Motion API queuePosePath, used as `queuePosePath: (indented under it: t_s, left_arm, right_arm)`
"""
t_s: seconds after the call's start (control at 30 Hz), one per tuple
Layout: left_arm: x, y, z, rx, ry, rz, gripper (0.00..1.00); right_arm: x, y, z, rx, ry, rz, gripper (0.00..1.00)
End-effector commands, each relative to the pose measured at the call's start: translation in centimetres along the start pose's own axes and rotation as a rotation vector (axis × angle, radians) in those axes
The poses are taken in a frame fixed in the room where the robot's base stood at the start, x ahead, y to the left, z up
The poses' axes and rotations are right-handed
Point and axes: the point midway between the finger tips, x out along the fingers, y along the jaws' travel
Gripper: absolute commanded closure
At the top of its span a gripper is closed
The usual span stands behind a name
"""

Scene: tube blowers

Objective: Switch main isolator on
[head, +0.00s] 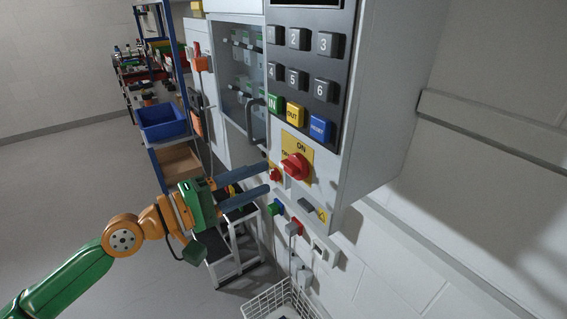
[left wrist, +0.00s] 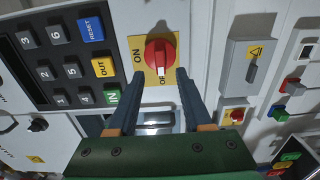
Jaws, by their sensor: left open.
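A large red rotary knob (head: 295,166) sits on a yellow plate marked ON, on the front of the grey cabinet. The left wrist view shows the knob (left wrist: 160,50) with ON to its left and OFF below; its white mark points down toward OFF. My left gripper (head: 268,177) is open and empty, just left of the knob in the head view. In the left wrist view its fingers (left wrist: 158,74) point at the knob, one toward each side of its lower part, apparently not touching. My right gripper is not in view.
A keypad with blue RESET (head: 320,127), yellow OUT and green IN keys lies above the knob. A smaller red knob (left wrist: 237,115) on a yellow plate is close by. A door handle (head: 254,118) sticks out at left. A wire basket (head: 268,301) is below.

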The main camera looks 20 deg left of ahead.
Motion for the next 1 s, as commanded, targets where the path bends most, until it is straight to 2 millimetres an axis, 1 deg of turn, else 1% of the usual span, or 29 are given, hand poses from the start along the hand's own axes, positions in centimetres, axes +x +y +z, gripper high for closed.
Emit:
queuePosePath:
  t_s: [0.03, 0.1, 0.23, 0.4, 0.67, 0.77, 0.8, 0.87, 1.0]
  left_arm:
    - [0.7, 0.9, 0.0, 0.001, 0.0, 0.003, 0.5]
    - [1.8, 1.1, -0.2, -0.002, 0.004, 0.006, 0.5]
    - [3.6, 0.8, -0.1, -0.002, 0.003, 0.005, 0.5]
    - [4.9, 0.2, -0.1, 0.003, 0.002, 0.0, 0.5]
    - [5.1, -0.1, -0.1, 0.004, 0.002, -0.002, 0.5]
    - [5.1, -0.1, -0.1, 0.004, 0.002, -0.002, 0.74]
    - [5.0, -0.1, -0.1, 0.004, 0.002, -0.002, 0.85]
    - [5.0, -0.1, -0.1, 0.004, 0.002, -0.002, 1.0]
    - [5.0, -0.1, -0.1, 0.003, 0.002, -0.002, 1.0]
  right_arm:
    - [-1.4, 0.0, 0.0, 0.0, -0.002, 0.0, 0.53]
    - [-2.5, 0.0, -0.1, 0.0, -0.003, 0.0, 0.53]
    - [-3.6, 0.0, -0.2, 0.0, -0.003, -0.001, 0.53]
    - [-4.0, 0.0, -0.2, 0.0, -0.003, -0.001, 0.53]
    - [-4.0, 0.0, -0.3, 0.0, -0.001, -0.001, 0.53]
    - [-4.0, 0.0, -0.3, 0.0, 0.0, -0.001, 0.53]
    - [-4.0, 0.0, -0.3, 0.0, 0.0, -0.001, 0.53]
    - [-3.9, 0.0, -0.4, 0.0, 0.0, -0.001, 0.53]
    - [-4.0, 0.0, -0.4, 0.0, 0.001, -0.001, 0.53]
